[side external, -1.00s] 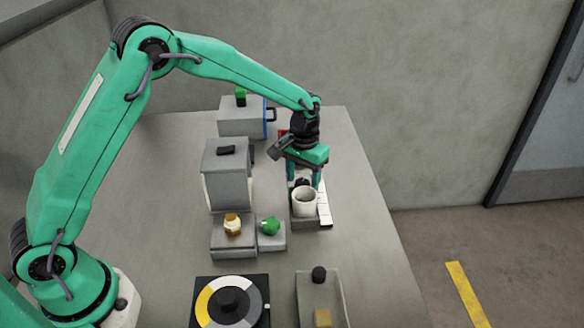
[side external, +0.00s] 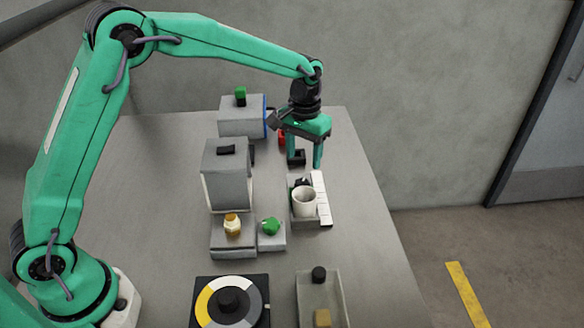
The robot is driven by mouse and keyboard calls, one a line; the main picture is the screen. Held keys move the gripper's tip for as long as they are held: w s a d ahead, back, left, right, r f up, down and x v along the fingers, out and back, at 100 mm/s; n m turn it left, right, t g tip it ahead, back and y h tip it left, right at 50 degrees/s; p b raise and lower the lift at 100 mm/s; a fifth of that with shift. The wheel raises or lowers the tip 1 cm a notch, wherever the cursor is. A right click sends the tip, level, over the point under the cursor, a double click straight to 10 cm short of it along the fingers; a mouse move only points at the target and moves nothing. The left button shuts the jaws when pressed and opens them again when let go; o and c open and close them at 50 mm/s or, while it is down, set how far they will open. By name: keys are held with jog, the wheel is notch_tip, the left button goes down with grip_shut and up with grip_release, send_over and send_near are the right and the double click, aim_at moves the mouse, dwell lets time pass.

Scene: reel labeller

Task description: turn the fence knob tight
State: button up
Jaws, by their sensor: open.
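A small black part (side external: 300,182), which looks like the fence knob, sits just behind a white cup-shaped reel (side external: 304,204) and is partly hidden by it. A white marked strip (side external: 321,200) runs beside them on a grey base. My gripper (side external: 308,160) is open and empty, pointing down above and behind the reel. Its fingers are apart from the black part. How far the knob is turned cannot be told.
A dark block (side external: 296,158) shows by the left finger, with a red part (side external: 282,138) near it. Left stand a grey box (side external: 227,175), a green knob (side external: 270,226) and an amber bottle (side external: 233,226). A yellow-and-grey dial (side external: 210,298) and a tray (side external: 337,300) are in front.

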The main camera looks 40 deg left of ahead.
aim_at(302, 183)
jog(key=shift+s+d+f+n, duration=0.1)
jog(key=shift+s+n, duration=0.05)
jog(key=shift+n, duration=1.15)
jog(key=shift+s+n, duration=0.1)
jog(key=shift+n, duration=1.2)
jog(key=shift+f, duration=0.15)
jog(key=shift+f, duration=3.75)
jog(key=c, duration=1)
